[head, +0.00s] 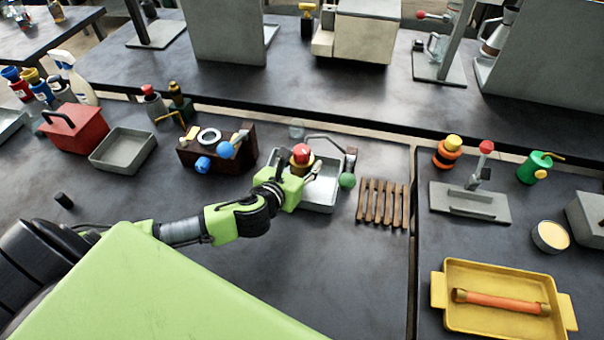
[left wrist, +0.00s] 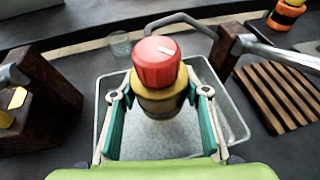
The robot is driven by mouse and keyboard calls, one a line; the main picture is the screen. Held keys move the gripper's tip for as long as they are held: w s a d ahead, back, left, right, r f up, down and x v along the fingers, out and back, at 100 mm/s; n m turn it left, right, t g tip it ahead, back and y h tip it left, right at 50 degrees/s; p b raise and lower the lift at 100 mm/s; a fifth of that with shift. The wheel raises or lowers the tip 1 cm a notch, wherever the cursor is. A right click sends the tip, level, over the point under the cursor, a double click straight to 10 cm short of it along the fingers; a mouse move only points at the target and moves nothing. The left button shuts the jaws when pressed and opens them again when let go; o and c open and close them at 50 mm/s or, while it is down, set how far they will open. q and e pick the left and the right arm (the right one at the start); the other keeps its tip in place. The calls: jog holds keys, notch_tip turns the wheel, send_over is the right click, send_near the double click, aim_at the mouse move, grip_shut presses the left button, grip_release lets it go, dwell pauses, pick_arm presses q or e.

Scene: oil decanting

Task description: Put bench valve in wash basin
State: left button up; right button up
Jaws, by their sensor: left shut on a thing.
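The bench valve, a red ridged knob on a brass-coloured body, shows in the head view (head: 301,154) and in the left wrist view (left wrist: 156,64). My left gripper (head: 303,173) is shut on its brass body, one finger on each side, as the left wrist view (left wrist: 160,97) shows. The wash basin is a grey metal tub (head: 321,207); its rim also shows in the left wrist view (left wrist: 236,122). The valve is upright over the basin's opening. Its lower end is hidden, so I cannot tell whether it touches the basin floor. My right gripper is out of view.
A bent pipe spout with a green ball (head: 347,180) stands at the basin's right and back. A wooden slatted rack (head: 382,203) lies to the right. A wooden stand with a blue knob (head: 202,164) is to the left. The front bench area (head: 330,270) is clear.

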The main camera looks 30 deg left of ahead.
aim_at(302, 173)
pick_arm(q)
jog(key=shift+f, duration=1.8)
jog(key=shift+f, duration=0.15)
jog(key=o, duration=1.5)
jog(key=shift+r, duration=0.2)
jog(key=v, duration=0.5)
jog(key=b+v, duration=0.1)
jog(key=v, duration=0.4)
jog(key=shift+s+f, duration=0.15)
jog(key=shift+s, duration=0.2)
jog(key=shift+v, duration=0.75)
jog(key=shift+w, duration=0.1)
